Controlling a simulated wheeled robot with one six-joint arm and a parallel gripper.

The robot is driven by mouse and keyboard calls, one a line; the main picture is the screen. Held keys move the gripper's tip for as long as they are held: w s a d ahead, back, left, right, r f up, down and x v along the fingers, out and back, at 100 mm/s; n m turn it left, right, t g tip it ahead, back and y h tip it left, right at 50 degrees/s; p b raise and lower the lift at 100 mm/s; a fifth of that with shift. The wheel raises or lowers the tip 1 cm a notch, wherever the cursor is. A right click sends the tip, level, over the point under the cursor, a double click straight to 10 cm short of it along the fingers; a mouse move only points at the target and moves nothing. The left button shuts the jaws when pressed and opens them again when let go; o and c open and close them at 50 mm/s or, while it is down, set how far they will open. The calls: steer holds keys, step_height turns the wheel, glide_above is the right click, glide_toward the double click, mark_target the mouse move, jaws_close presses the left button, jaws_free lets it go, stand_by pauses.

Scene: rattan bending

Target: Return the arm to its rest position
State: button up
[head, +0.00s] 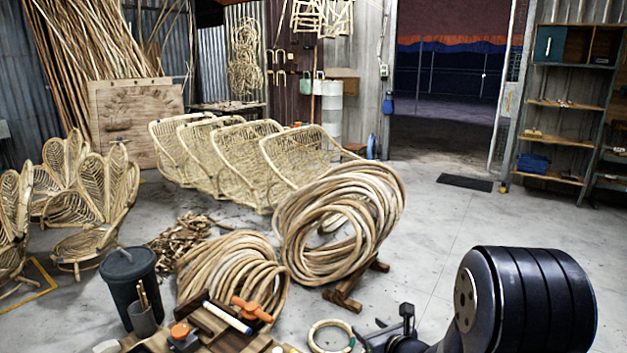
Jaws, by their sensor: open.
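My arm enters at the lower right of the head view, with a large dark ribbed joint (525,300) of mine in front of the floor. My gripper (393,326) shows small and dark at the bottom edge, left of that joint. It is open, and I see nothing held in it. Its lower part is cut off by the frame. A pale rattan ring (331,324) lies just left of it, apart from it as far as I can see.
A cluttered bench (225,340) at the bottom holds an orange-handled tool (251,308) and a white-blue tube (227,319). Big rattan coils (232,268) and (340,222) a coil on a wooden stand lie beyond. A dark bin (128,275) stands left. Floor at right is clear.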

steer(key=shift+s+d+r+p, duration=0.15)
steer(key=shift+r+p, duration=0.3)
steer(key=shift+r, duration=0.2)
steer(key=shift+s+d+r+p, duration=0.1)
steer(key=shift+r+p, duration=0.35)
steer(key=shift+r, duration=0.2)
steer(key=shift+s+d+r+p, duration=0.15)
steer(key=shift+r+p, duration=0.3)
steer(key=shift+r, duration=0.2)
